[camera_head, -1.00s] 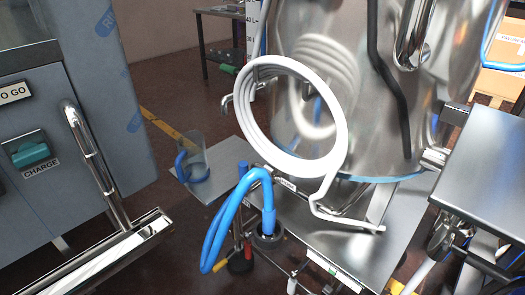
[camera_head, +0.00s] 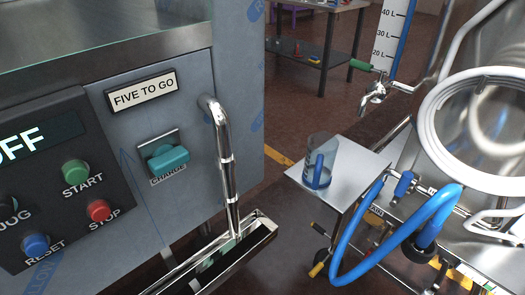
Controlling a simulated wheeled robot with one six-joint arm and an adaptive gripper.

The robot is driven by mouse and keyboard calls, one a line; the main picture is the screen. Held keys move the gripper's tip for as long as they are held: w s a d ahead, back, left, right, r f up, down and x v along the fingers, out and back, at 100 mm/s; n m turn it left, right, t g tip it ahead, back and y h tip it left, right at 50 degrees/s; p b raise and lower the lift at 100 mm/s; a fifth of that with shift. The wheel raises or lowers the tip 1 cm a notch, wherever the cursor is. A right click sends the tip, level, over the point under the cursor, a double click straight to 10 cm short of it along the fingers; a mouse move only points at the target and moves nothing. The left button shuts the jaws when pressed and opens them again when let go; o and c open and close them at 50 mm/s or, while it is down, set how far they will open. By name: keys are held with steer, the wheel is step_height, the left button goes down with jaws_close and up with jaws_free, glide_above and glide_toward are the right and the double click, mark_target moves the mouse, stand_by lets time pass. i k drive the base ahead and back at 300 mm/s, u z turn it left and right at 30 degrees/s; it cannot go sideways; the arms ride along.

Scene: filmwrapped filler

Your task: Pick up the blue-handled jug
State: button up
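The blue-handled jug (camera_head: 322,160) is a clear, see-through vessel with a blue handle. It stands upright near the left end of a small metal shelf (camera_head: 350,166), right of the middle of the head view. The handle faces towards me. What the jug holds cannot be told. My gripper is not in view.
A grey machine with a FIVE TO GO label (camera_head: 143,91), buttons and a bent steel pipe (camera_head: 226,160) fills the left. A steel trough (camera_head: 235,250) sits below the pipe. A blue hose (camera_head: 385,245) loops before the shelf. A steel tank (camera_head: 490,125) stands right.

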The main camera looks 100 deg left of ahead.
mark_target(323, 147)
steer(key=k, duration=1.05)
steer(key=u, duration=1.9)
steer(key=i, duration=0.5)
steer(key=u, duration=0.1)
